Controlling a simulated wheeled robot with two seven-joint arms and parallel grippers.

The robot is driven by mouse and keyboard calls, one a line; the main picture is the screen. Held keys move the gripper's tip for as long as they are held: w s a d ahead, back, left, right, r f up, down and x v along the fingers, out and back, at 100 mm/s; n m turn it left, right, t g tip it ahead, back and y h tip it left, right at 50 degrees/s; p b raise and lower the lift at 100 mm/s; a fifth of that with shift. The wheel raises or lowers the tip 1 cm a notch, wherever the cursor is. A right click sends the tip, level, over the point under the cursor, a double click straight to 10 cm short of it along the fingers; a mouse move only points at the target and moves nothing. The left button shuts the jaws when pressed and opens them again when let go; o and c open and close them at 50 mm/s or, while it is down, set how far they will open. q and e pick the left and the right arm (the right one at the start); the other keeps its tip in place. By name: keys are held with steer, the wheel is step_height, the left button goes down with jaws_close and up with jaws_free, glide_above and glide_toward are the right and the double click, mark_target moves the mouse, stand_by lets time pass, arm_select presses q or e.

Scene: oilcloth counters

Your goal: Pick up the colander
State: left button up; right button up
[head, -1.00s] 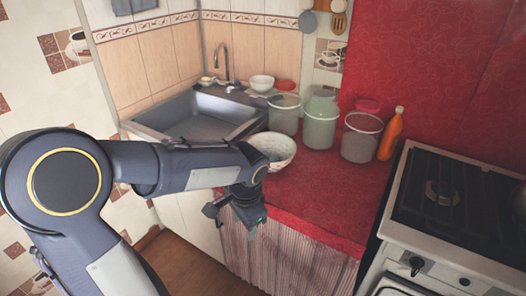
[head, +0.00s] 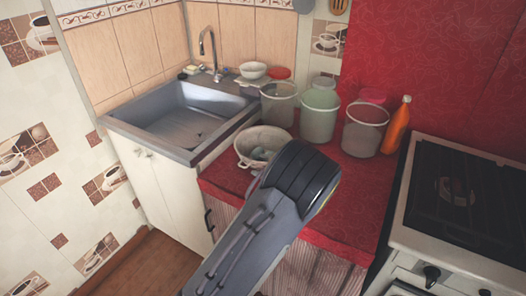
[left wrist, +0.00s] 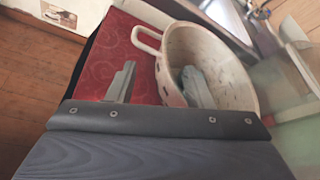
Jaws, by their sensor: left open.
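The pale, worn colander (head: 266,135) stands upright on the red counter beside the sink, partly behind my left arm in the head view. In the left wrist view the colander (left wrist: 225,62) fills the upper right, with a loop handle (left wrist: 145,41) on its left side. My left gripper (left wrist: 159,72) is open at its near rim. One finger is outside the colander over the red cloth and the other reaches inside the bowl, with the wall between them. In the head view a grey finger shows inside the bowl. My right gripper is not in view.
A clear bucket (head: 279,106), a greenish bucket (head: 319,112) and another clear bucket (head: 363,133) stand behind and right of the colander. An orange bottle (head: 396,127) is beside them. The sink (head: 185,117) is left, the stove (head: 450,190) right.

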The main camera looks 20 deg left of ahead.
mark_target(258, 163)
arm_select(q)
steer(key=x, duration=0.4)
steer(key=shift+w+a, duration=0.25)
steer(key=shift+a, duration=0.15)
